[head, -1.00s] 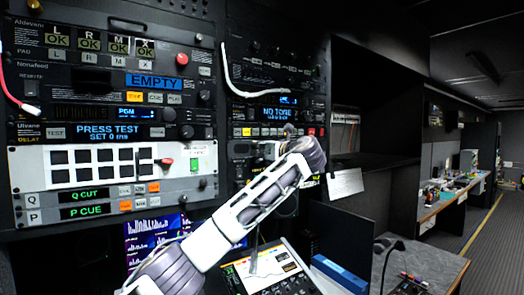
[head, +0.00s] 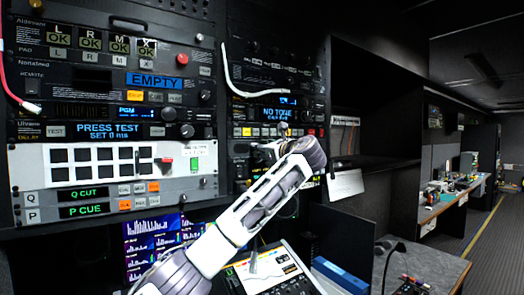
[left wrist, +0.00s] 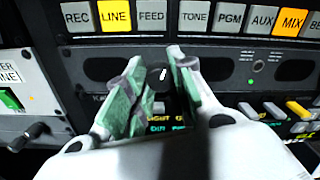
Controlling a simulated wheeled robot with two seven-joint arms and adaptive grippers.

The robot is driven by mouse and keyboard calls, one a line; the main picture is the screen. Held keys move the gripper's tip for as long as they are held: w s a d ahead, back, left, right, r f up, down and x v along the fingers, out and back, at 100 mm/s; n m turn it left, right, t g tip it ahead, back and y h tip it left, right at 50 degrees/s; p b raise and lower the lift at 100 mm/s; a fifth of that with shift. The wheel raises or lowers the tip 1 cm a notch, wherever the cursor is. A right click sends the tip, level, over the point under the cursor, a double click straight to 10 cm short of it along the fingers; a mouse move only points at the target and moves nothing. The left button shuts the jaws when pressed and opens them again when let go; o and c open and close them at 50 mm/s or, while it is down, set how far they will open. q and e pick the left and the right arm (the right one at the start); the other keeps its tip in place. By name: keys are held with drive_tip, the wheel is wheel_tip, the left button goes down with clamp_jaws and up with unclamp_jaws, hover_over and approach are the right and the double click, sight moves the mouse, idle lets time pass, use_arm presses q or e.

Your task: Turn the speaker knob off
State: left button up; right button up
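A small black knob with a white pointer mark (left wrist: 163,75) sits on the dark rack panel in the left wrist view; no speaker label on it is readable. My left gripper (left wrist: 157,62) has its two green-padded fingers apart, one on each side of this knob. I cannot tell whether the pads touch it. In the head view my left gripper (head: 264,150) is at the right-hand rack column, below the NO TONE display, and my wrist partly hides that panel. My right gripper is in neither view.
A row of buttons (left wrist: 196,16), with LINE and MIX lit, runs above the knob. More buttons (left wrist: 285,112) and a black lever (left wrist: 33,132) flank it. A tilted console screen (head: 270,268) stands below my arm. A grey desk (head: 418,265) is at right.

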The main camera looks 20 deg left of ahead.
use_arm(q)
drive_tip(key=o, duration=0.5)
drive_tip(key=shift+d, duration=0.1)
drive_tip(key=v, duration=1.2)
